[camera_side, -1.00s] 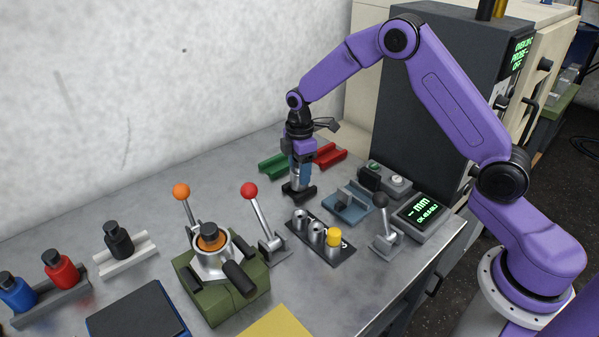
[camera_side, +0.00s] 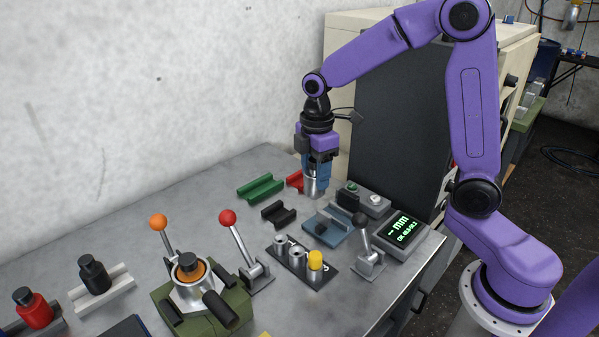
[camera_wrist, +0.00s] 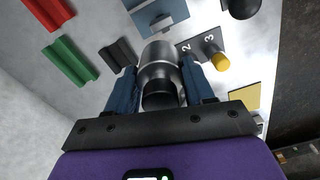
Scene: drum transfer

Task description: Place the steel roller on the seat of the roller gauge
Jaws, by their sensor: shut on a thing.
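My gripper (camera_side: 316,180) is shut on the steel roller (camera_side: 311,188), which hangs upright above the bench. In the wrist view the shiny roller (camera_wrist: 158,68) sits between the two blue fingers, with a dark end showing. The roller gauge's blue block (camera_side: 322,232), with a channel-like seat, stands below and slightly right of the roller in the side view, apart from it. A dark shadow lies on the block. The block also shows at the top of the wrist view (camera_wrist: 172,22). A display box (camera_side: 401,232) beside it shows dashes and "mm".
A black cradle (camera_side: 278,214) stands empty left of the blue block. Green (camera_side: 260,188) and red (camera_side: 295,180) cradles lie behind. A numbered stand (camera_side: 302,262) with a yellow-topped piece, a black-knobbed lever (camera_side: 368,250) and a button box (camera_side: 362,197) stand close around.

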